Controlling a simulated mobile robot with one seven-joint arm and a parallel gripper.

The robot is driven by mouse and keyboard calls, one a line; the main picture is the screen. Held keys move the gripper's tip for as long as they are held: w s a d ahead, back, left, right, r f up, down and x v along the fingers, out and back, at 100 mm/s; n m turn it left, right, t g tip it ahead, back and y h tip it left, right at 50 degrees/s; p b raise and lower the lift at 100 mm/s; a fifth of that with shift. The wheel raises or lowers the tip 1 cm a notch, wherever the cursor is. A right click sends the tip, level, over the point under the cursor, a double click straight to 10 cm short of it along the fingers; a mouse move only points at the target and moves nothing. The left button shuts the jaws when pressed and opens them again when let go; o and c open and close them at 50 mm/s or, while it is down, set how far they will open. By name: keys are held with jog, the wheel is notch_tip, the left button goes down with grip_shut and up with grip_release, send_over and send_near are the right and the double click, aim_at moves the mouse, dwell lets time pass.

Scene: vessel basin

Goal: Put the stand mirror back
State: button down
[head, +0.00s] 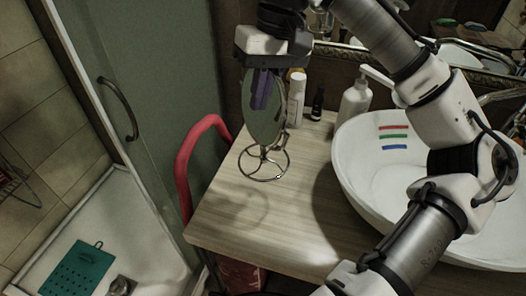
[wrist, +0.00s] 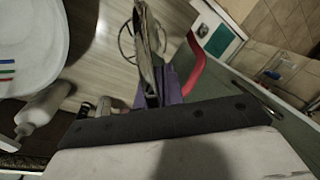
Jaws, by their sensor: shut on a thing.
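The stand mirror (head: 268,120) is an oval mirror on a round wire base (head: 264,165). It is upright at the left part of the wooden counter, with its base at or just above the surface; I cannot tell which. My gripper (head: 262,92), with purple fingers, points down and is shut on the mirror's upper part. In the wrist view the mirror (wrist: 150,55) shows nearly edge-on, against the purple fingers of my gripper (wrist: 165,88). Part of the mirror is hidden behind the fingers.
Several bottles stand behind the mirror, including a white pump bottle (head: 353,104) and a small dark bottle (head: 317,103). A white basin (head: 350,165) fills the counter's right. A red rail (head: 186,160) curves by the counter's left edge. The front left counter (head: 235,215) is clear.

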aim_at(263, 149)
jog(key=d+x, duration=0.1)
jog(key=x, duration=0.3)
jog(key=w+x, duration=0.1)
jog(key=x, duration=0.3)
jog(key=d+p+x, duration=0.1)
jog(key=x, duration=0.3)
jog(key=shift+w+d+f, duration=0.15)
jog(key=shift+d+f, duration=0.1)
jog(key=shift+f, duration=0.5)
jog(key=c, duration=1.5)
grip_release()
jog(key=b+v, duration=0.1)
jog(key=v, duration=1.1)
